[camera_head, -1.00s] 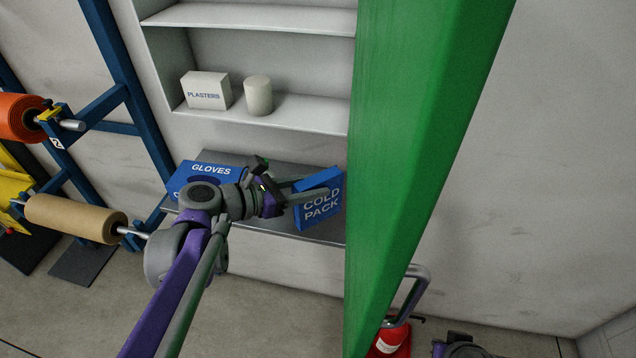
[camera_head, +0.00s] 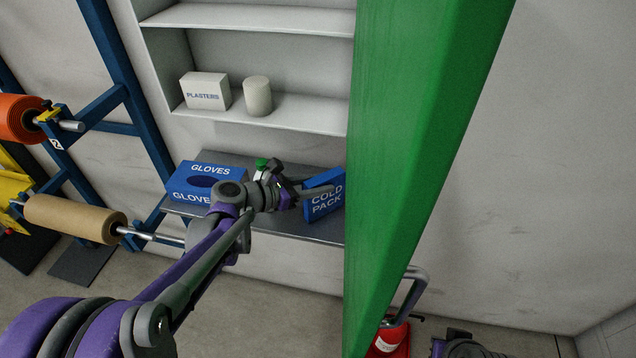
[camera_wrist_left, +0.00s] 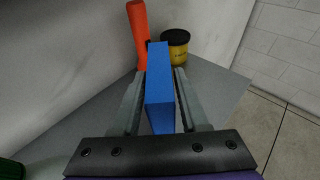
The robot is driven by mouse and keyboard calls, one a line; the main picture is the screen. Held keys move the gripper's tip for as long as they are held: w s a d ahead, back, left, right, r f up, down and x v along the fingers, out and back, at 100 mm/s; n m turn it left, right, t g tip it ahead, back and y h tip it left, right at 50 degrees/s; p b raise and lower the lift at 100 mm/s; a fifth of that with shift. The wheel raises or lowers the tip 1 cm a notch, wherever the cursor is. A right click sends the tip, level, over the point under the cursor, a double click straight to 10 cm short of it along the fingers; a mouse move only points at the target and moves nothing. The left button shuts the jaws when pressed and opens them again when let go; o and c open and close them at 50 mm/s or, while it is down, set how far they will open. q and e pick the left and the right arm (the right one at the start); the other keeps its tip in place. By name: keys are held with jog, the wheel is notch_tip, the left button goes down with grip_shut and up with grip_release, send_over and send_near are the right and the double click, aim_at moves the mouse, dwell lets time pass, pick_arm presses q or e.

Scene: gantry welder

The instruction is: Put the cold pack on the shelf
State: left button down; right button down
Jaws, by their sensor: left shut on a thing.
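The blue cold pack (camera_head: 326,206) is upright at the right end of the grey counter, close to the green post. My left gripper (camera_head: 316,189) is shut on it, with one finger on each side in the left wrist view, where the pack (camera_wrist_left: 160,102) shows as a narrow blue block. I cannot tell whether its base touches the counter. The white wall shelf (camera_head: 300,112) is above the counter. The green post hides its right end.
A blue gloves box (camera_head: 190,182) stands on the counter (camera_head: 290,225). A plasters box (camera_head: 205,91) and white cylinder (camera_head: 257,95) stand on the shelf's left; room is free right of them. The green post (camera_head: 415,150) stands in front. An orange object (camera_wrist_left: 138,30) and yellow tub (camera_wrist_left: 176,50) are beyond the pack.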

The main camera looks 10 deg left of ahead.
pick_arm(q)
jog(key=shift+f, duration=0.2)
jog(key=shift+c, duration=2.2)
grip_release()
jog(key=shift+r, duration=0.1)
